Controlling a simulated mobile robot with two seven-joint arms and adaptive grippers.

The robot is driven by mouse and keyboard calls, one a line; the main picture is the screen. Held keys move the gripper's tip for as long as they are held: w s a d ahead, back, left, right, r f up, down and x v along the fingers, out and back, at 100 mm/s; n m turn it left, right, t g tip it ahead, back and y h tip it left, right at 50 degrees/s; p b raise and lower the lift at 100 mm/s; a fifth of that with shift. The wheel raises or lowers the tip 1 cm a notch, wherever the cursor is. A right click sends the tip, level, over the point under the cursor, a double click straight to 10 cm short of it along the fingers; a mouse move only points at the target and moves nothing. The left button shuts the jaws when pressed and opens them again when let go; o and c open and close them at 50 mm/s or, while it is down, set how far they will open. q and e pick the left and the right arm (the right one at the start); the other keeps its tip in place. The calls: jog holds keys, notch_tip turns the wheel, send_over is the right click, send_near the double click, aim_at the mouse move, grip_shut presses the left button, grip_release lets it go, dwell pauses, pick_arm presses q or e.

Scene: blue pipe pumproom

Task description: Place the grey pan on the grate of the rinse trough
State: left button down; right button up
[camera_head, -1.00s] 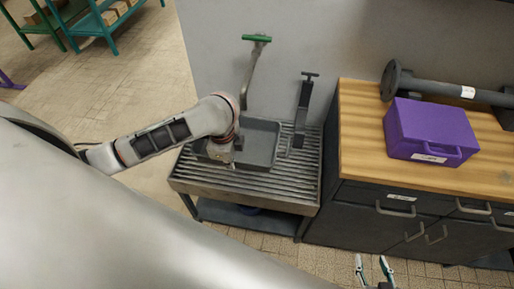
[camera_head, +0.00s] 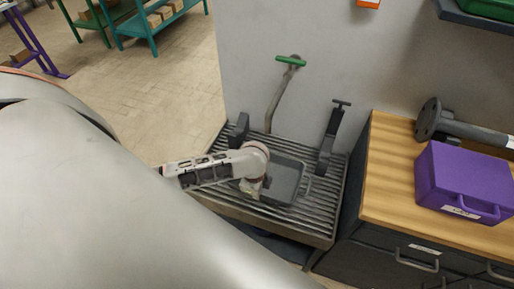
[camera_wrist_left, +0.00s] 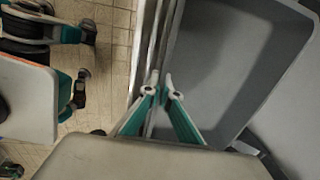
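The grey pan (camera_head: 286,181) is a shallow rectangular tray with a small loop handle on its right side. It appears to lie level on the slatted grate (camera_head: 317,222) of the rinse trough; whether its whole base touches is hidden. My left gripper (camera_head: 252,190) is at the pan's near left edge. In the left wrist view the teal fingers (camera_wrist_left: 162,84) are nearly together, one on each side of the pan's side wall, with the pan's inside (camera_wrist_left: 235,60) to the right. My right gripper is out of view.
A green-handled tap (camera_head: 290,60) and a dark upright bracket (camera_head: 330,140) stand behind the grate. A smaller dark bracket (camera_head: 239,130) is at the back left. A wooden counter (camera_head: 393,180) with a purple case (camera_head: 462,182) adjoins on the right.

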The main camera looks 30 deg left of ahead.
aim_at(257, 205)
pick_arm(q)
jog(key=shift+w+f, duration=0.1)
jog(key=shift+f, duration=2.85)
jog(key=shift+f, duration=0.1)
jog(key=c, duration=2.3)
grip_release()
notch_tip(257, 205, up, 11)
jog(key=s, duration=0.1)
jog(key=s+d+f+n+t+h, duration=0.3)
jog(key=d+f+n+t+h, duration=0.15)
jog(key=d+n, duration=0.35)
jog(key=s+a+n+t, duration=0.1)
jog(key=s+a+n+t+y, duration=0.1)
jog(key=s+t, duration=0.1)
jog(key=s+a+r+n+t+y, duration=0.1)
jog(key=s, duration=0.1)
jog(key=shift+a+t, duration=0.2)
jog(key=shift+t, duration=0.05)
